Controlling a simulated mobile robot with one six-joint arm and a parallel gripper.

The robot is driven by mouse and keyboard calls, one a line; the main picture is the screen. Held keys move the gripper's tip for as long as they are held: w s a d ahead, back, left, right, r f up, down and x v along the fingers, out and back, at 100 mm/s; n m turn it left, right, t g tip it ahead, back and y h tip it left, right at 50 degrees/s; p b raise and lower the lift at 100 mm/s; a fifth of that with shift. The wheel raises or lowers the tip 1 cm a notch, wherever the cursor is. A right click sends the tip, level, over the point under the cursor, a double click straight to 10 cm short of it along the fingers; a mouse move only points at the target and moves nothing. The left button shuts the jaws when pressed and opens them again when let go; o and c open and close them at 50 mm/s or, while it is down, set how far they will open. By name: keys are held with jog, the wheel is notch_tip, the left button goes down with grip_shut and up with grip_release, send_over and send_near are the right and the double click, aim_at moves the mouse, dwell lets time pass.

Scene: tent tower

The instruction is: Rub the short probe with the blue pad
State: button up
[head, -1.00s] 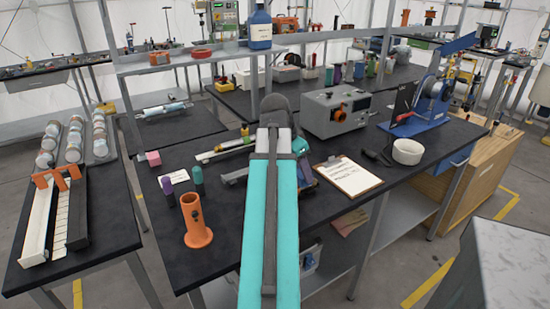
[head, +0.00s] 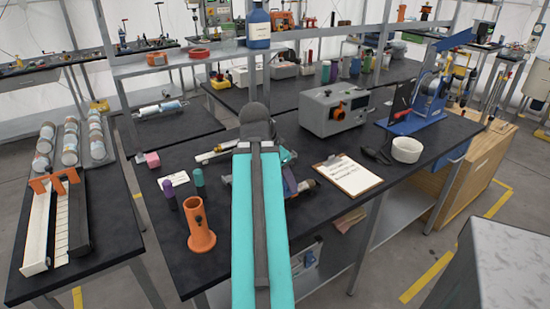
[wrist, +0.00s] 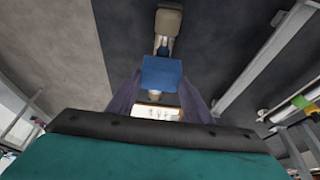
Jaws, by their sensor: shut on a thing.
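My gripper (wrist: 160,84) shows in the wrist view, its two grey-purple fingers closed on a blue pad (wrist: 162,70). Beyond the pad is a tan-ended piece (wrist: 168,22) with a pale, narrow shaft pointing toward the pad. I cannot tell whether this is the short probe, or whether the pad touches it. A small pale piece shows just below the pad, between the fingers. In the head view my arm covers most of the gripper and the work spot on the black bench (head: 345,215).
Left of my arm stand an orange holder (head: 200,228), a purple bottle (head: 170,195) and a teal bottle (head: 198,178). A pale rail (wrist: 262,62) crosses the wrist view.

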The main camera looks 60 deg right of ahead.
jog(key=shift+w+a+f+b, duration=0.2)
jog(key=shift+a+b, duration=0.05)
jog(key=shift+b, duration=0.1)
jog(key=w+a+b, duration=0.1)
jog(key=a+b, duration=0.1)
jog(key=b, duration=0.1)
jog(key=shift+w+r+p, duration=0.15)
jog(key=shift+r+p, duration=0.15)
jog(key=shift+r, duration=0.15)
notch_tip(320, 180, up, 2)
jog(key=shift+r+p, duration=0.1)
jog(key=shift+p, duration=0.45)
jog(key=r+p, duration=0.5)
jog(key=shift+s+r, duration=0.2)
jog(key=shift+r, duration=0.05)
